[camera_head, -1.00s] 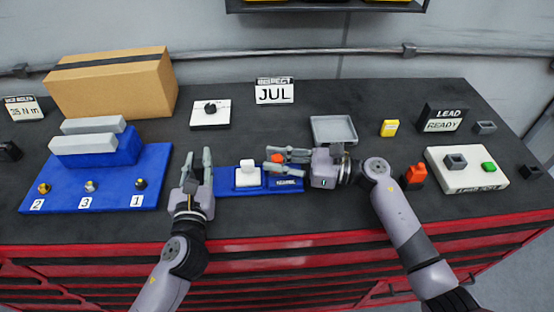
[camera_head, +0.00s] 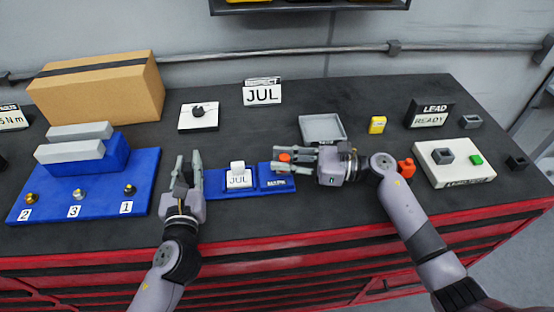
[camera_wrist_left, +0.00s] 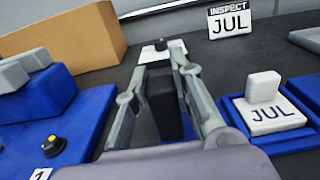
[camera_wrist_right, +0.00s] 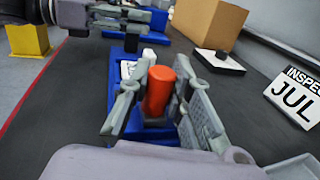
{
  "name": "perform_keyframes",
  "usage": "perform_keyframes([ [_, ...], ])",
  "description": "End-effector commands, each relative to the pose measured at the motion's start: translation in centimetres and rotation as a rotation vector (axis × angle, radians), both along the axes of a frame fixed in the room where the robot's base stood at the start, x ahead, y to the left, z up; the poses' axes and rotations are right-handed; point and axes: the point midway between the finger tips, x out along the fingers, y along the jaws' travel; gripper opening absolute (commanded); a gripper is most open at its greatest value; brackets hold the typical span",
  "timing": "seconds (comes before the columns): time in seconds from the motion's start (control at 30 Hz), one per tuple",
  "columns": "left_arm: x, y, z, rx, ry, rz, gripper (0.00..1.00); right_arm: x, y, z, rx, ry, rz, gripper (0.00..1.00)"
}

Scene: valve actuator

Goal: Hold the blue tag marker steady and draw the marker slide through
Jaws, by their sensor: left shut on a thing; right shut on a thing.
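The blue tag marker (camera_head: 210,188) lies near the table's front edge. A white tag (camera_head: 239,181) reading JUL sits in its recess, with an upright white block (camera_head: 238,168) at the tag's back; both also show in the left wrist view (camera_wrist_left: 272,115). My left gripper (camera_head: 188,160) is at the marker's left end, shut on a black upright grip (camera_wrist_left: 163,100). My right gripper (camera_head: 280,160) comes in from the right, shut on the orange knob (camera_wrist_right: 158,90) of the slide, above the marker's right part. The slide under the knob is mostly hidden.
An INSPECT JUL sign (camera_head: 262,93) stands behind. A grey tray (camera_head: 322,129) lies behind my right gripper. A blue stand (camera_head: 85,190) with numbered knobs is left. A white LEAD TEST plate (camera_head: 455,165) and an orange-red object (camera_head: 406,168) are right.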

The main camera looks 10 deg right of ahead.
Motion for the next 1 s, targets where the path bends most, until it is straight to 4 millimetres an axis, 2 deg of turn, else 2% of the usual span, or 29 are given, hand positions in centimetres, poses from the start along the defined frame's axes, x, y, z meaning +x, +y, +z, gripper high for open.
perform_keyframes([
  [0.07, 0.0, 0.1, 0.1, 0.002, -0.002, 0.003, 0.00, 0.1, 0.0, 0.0, 0.000, 0.000, -0.002, 0.00],
  [0.1, 0.0, 0.1, 0.1, 0.002, -0.002, 0.003, 0.00, 0.1, 0.0, 0.0, 0.000, 0.000, -0.002, 0.21],
  [0.4, 0.0, 0.1, 0.1, 0.002, -0.002, 0.002, 0.00, 0.0, 0.0, 0.0, 0.000, 0.000, -0.001, 0.41],
  [0.77, 0.0, 0.0, 0.1, 0.001, -0.002, 0.000, 0.00, 0.0, 0.1, 0.5, 0.000, -0.003, 0.000, 0.41],
  [0.87, 0.0, 0.0, 0.1, 0.001, -0.002, 0.000, 0.00, 0.1, 0.0, 1.8, -0.001, -0.006, -0.001, 0.41],
  [1.0, 0.0, 0.0, 0.1, 0.001, -0.002, 0.000, 0.00, 0.1, 0.1, 4.5, -0.002, -0.007, 0.000, 0.41],
])
